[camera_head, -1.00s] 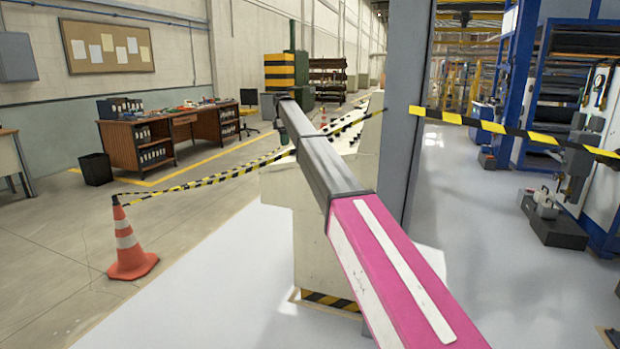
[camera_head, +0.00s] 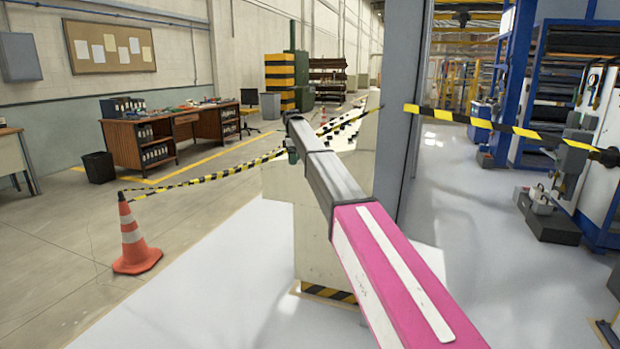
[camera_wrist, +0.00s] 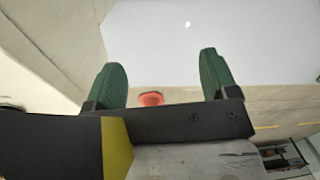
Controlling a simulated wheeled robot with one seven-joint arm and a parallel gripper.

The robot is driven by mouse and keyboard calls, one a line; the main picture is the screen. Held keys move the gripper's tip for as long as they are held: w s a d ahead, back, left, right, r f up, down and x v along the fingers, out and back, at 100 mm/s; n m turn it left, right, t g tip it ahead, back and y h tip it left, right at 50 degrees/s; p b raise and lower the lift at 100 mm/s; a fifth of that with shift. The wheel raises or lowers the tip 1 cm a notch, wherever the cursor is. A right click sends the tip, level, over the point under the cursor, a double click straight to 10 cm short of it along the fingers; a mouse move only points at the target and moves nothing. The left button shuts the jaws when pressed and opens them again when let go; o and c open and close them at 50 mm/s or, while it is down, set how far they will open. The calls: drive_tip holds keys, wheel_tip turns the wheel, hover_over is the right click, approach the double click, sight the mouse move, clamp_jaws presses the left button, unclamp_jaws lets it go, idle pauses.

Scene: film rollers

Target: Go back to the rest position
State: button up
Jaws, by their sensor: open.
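My gripper (camera_wrist: 160,72) shows in the wrist view as two green fingers set well apart. It is open, and nothing is between the fingertips except the pale floor seen beyond them. In the head view my pink and grey arm (camera_head: 395,275) reaches forward from the lower right towards the middle. A small green part shows at its far end, too small to tell the fingers. An orange and white traffic cone (camera_head: 134,240) stands on the floor at the left, apart from my arm. An orange shape between the fingers in the wrist view looks like a cone (camera_wrist: 151,98), far off.
A pale block (camera_head: 318,245) stands behind my arm, next to a grey column (camera_head: 402,110). Yellow-black tape (camera_head: 215,176) runs from the cone. More tape (camera_head: 490,124) crosses at right, near blue racks (camera_head: 520,85). A brown desk (camera_head: 135,150) stands back left. Front-left floor is clear.

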drive_tip(key=s+d+f+m, duration=0.4)
drive_tip(key=s+d+f, duration=0.4)
drive_tip(key=s+f, duration=0.4)
drive_tip(key=s+d+f+m, duration=0.4)
drive_tip(key=s+d+f, duration=0.5)
drive_tip(key=s+f, duration=0.35)
drive_tip(key=s+d+f+m, duration=0.3)
drive_tip(key=s, duration=0.5)
drive_tip(key=s+d+f+m, duration=0.2)
drive_tip(key=s+d+f, duration=0.1)
drive_tip(key=s, duration=0.6)
drive_tip(key=s+d+f+m, duration=0.3)
drive_tip(key=s+f, duration=0.2)
drive_tip(key=s, duration=0.4)
drive_tip(key=shift+m+t+y, duration=0.3)
drive_tip(key=shift+t, duration=0.1)
